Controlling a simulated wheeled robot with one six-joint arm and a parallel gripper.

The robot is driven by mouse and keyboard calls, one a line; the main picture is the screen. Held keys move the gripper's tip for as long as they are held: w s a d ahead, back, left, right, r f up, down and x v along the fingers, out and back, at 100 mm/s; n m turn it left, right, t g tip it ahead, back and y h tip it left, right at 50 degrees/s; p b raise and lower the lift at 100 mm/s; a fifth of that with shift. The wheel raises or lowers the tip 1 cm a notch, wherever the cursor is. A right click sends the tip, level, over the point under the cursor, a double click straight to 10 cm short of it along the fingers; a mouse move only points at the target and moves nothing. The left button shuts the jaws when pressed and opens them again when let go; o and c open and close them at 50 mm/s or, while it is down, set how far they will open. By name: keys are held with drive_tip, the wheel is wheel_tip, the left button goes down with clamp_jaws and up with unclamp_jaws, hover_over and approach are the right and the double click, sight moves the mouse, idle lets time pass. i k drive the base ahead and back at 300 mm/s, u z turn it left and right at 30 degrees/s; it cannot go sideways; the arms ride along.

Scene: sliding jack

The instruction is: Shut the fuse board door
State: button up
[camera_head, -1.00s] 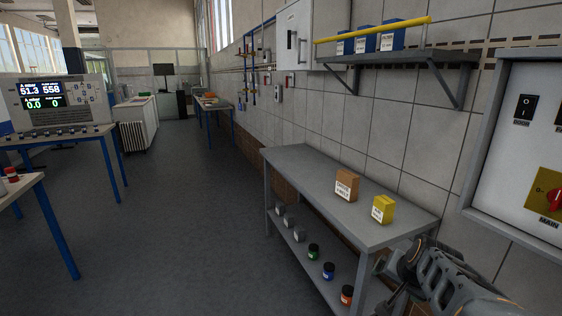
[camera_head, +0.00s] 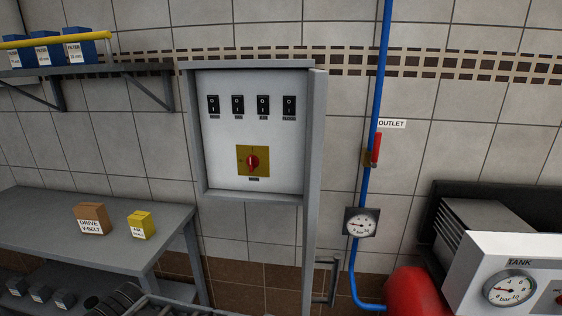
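The fuse board (camera_head: 252,130) is a grey wall box, open at the front. It shows a row of several black switches and a red rotary switch (camera_head: 253,161) on a yellow plate. Its grey door (camera_head: 315,180) stands open on the right side, swung out toward me and seen nearly edge-on. A grey bar handle (camera_head: 333,280) sticks out to the right near the door's lower end. Dark parts at the bottom left edge look like my arm. My gripper's fingertips do not show.
Right of the door are a blue pipe (camera_head: 374,120) with a red-handled outlet valve, a gauge (camera_head: 361,222) and a red tank (camera_head: 413,292). A grey bench (camera_head: 60,237) with two small boxes stands at left, below a wall shelf (camera_head: 140,68).

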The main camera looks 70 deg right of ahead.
sight(317, 80)
drive_tip(key=u, duration=0.5)
drive_tip(key=k, duration=1.55)
drive_tip(key=z, duration=1.45)
drive_tip(key=i, duration=0.5)
drive_tip(key=k, duration=0.5)
drive_tip(key=z, duration=1.4)
drive_tip(key=k, duration=0.85)
drive_tip(key=u, duration=1.45)
drive_tip(key=i, duration=0.5)
